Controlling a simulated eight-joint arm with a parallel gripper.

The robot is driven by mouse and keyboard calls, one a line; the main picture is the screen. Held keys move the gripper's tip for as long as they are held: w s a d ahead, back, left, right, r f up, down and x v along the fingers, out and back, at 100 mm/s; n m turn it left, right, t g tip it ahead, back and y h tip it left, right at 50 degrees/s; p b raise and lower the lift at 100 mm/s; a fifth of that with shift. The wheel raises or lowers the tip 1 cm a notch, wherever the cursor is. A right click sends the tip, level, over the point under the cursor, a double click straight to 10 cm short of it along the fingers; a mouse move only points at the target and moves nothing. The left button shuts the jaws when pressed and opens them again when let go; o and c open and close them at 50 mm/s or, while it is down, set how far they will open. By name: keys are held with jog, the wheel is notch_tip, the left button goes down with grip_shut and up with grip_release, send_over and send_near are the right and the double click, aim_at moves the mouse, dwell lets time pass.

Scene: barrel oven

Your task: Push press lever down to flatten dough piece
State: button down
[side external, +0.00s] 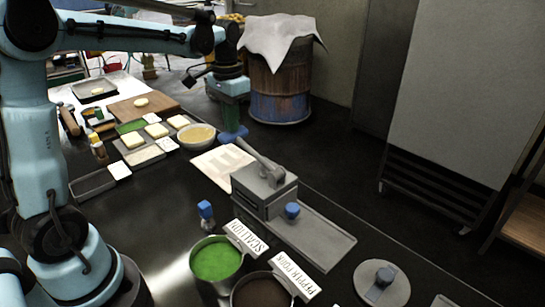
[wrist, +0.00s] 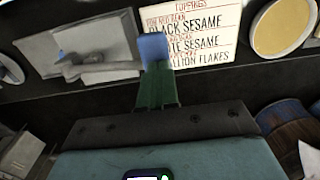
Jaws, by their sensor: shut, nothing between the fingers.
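The grey press (side external: 264,188) stands on the dark counter, and it also shows at upper left in the wrist view (wrist: 92,45). Its lever (side external: 262,162) slants up from the press toward my gripper. In the wrist view the grey lever arm (wrist: 105,68) reaches a blue block (wrist: 153,48), which looks like its handle. My gripper (side external: 234,130) is shut and empty, its fingers (wrist: 157,78) pointing down close to the blue block. I cannot tell whether they touch. No dough shows in the press; its inside is hidden.
A toppings sign (wrist: 190,35) and a yellow bowl (side external: 197,135) lie beyond the press. Trays with several pale dough pieces (side external: 133,140) are at left. Green scallion (side external: 215,262) and dark pepper (side external: 262,292) pots stand in front. A cloth-topped barrel (side external: 280,90) is behind.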

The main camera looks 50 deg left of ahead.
aim_at(233, 140)
jog(key=shift+a+f, duration=0.2)
jog(key=shift+f, duration=1.35)
dwell(1.2)
jog(key=shift+d+f, duration=0.1)
jog(key=shift+f, duration=1.3)
dwell(1.4)
dwell(0.4)
jog(key=shift+d+r, duration=0.2)
jog(key=shift+r, duration=1.3)
jog(key=shift+d+r, duration=0.2)
jog(key=shift+r, duration=1.3)
jog(key=shift+d+r, duration=0.2)
jog(key=shift+r, duration=1.3)
notch_tip(233, 140, up, 6)
